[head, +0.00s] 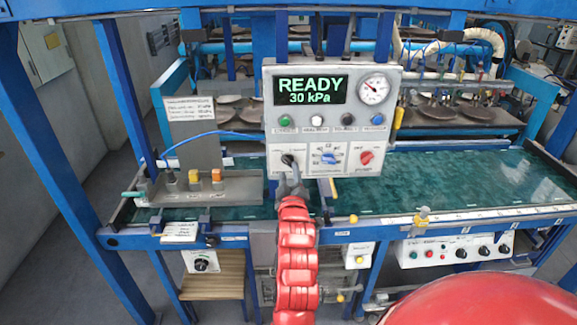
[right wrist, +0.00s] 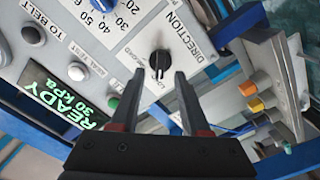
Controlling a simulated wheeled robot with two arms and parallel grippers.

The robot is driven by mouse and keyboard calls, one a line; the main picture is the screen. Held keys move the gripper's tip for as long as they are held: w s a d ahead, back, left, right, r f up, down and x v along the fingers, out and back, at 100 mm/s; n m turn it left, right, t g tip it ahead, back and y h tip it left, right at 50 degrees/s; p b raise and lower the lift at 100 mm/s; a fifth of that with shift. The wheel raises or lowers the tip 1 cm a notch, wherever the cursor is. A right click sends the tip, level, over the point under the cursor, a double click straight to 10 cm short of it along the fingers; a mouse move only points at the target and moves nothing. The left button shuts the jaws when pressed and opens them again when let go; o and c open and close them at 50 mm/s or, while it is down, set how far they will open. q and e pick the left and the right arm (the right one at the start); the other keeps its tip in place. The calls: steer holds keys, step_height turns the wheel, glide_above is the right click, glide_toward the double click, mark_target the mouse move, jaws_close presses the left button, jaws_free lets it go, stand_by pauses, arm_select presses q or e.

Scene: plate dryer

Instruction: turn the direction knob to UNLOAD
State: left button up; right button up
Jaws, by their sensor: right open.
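The direction knob (right wrist: 160,62) is a small black knob on the white DIRECTION plate of the grey control panel (head: 392,100). In the head view the knob (head: 288,160) is at the panel's lower left. A pale mark shows on it, but I cannot read which label it points to. My right gripper (right wrist: 160,72) is open, its two dark fingertips on either side of the knob in the wrist view. I cannot tell whether they touch it. In the head view the gripper (head: 290,180) is just below the knob. My left gripper is out of view.
A blue knob (head: 329,158) and a red knob (head: 366,158) sit to the right on the panel. The display (head: 311,90) reads READY 30 kPa. A metal box (head: 238,187) with orange and yellow buttons stands left. A green belt (head: 440,185) runs below the panel.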

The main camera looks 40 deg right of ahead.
mark_target(288, 164)
steer(key=shift+p+x, duration=0.45)
steer(key=shift+x, duration=1.35)
jaws_close()
